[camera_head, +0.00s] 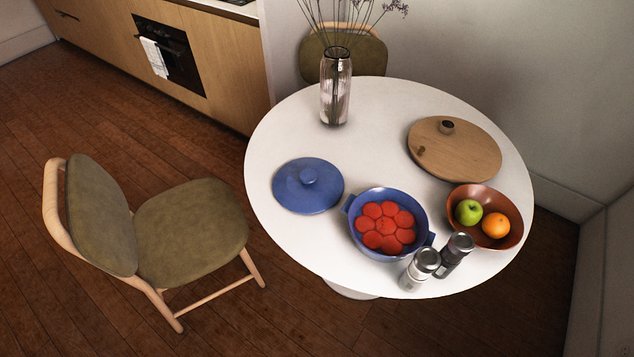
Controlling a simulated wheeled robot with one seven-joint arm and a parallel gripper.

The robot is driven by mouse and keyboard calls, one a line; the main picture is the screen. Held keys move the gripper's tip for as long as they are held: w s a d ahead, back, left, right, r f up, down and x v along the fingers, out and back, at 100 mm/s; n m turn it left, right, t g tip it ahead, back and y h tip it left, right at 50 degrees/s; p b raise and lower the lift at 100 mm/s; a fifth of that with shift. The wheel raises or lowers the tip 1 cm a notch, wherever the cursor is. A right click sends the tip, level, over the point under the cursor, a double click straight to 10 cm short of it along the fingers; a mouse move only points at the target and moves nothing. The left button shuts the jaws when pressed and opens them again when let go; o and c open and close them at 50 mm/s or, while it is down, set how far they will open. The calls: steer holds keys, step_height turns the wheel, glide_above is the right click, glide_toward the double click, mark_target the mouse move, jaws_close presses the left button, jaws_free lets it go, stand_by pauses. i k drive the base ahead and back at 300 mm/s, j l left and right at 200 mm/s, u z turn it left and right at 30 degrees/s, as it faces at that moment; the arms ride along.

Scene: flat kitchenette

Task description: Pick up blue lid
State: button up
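The blue lid (297,191) lies flat on the left part of the round white table (385,100), with its round knob facing up. It is apart from the blue pot (361,238), which stands to its right and nearer the front edge. The pot is uncovered and holds several red round pieces. My gripper does not show in the head view.
A glass vase (336,90) with dry stems stands behind the lid. A wooden board (470,152), a fruit bowl (513,229) and two shakers (421,268) are on the right. A chair (190,228) stands left of the table. The table's centre is clear.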

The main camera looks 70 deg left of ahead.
mark_target(302, 185)
steer(key=k+u, duration=0.1)
steer(key=u, duration=1.45)
steer(key=j, duration=0.05)
